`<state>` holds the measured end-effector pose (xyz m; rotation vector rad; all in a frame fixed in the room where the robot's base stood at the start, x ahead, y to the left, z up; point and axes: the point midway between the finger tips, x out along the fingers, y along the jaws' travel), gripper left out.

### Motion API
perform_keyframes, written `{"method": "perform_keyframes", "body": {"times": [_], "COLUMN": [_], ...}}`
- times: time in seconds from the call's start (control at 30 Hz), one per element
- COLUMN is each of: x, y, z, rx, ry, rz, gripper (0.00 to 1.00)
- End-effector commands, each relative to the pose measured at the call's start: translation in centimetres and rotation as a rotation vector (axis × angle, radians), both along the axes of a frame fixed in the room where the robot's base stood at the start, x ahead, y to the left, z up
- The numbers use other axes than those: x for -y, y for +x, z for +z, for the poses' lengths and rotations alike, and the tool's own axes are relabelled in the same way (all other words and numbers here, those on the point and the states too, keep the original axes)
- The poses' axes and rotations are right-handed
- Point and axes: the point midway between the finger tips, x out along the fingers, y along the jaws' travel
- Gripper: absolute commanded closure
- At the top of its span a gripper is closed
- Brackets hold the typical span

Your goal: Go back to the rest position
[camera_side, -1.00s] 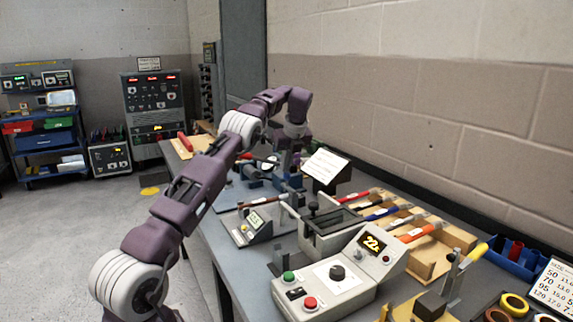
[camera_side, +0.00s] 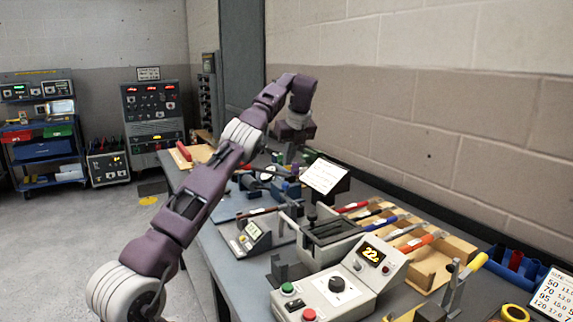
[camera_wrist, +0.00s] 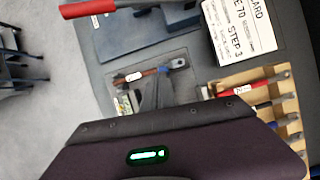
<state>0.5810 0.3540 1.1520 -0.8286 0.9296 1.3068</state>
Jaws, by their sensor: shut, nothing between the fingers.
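My gripper (camera_side: 290,155) hangs below my wrist at the far part of the bench in the side view. It is above the bench top, with its fingers small and partly hidden there. It appears shut and holds nothing. In the wrist view my dark wrist housing fills the bottom, and a grey finger-like part rises in front of a brown cable piece with a blue band and metal lug (camera_wrist: 172,66). I cannot tell whether they touch; the views suggest a height gap.
A white instruction card (camera_side: 325,176) stands near my gripper. A grey vise-like fixture (camera_side: 328,236), a control box with buttons (camera_side: 338,292) and a wooden rack of coloured-handled cables (camera_side: 425,255) crowd the bench's near side. A brick wall runs behind. Air above the bench is open.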

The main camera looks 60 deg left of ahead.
Motion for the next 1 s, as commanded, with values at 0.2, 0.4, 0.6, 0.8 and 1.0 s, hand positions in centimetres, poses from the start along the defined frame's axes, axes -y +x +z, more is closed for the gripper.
{"method": "perform_keyframes", "body": {"times": [0.2, 0.4, 0.6, 0.8, 1.0], "x": [0.1, 0.0, 2.3, 14.1, 29.0], "y": [0.0, 0.0, -0.4, -4.9, -15.1], "z": [0.1, 0.1, 3.8, 11.7, 12.1], "rx": [0.001, 0.001, 0.131, 0.484, 0.633], "ry": [0.001, 0.001, -0.044, -0.293, -0.568], "rz": [-0.001, -0.002, 0.15, 0.645, 1.065], "gripper": [1.0, 1.0, 1.0, 1.0, 1.0]}}
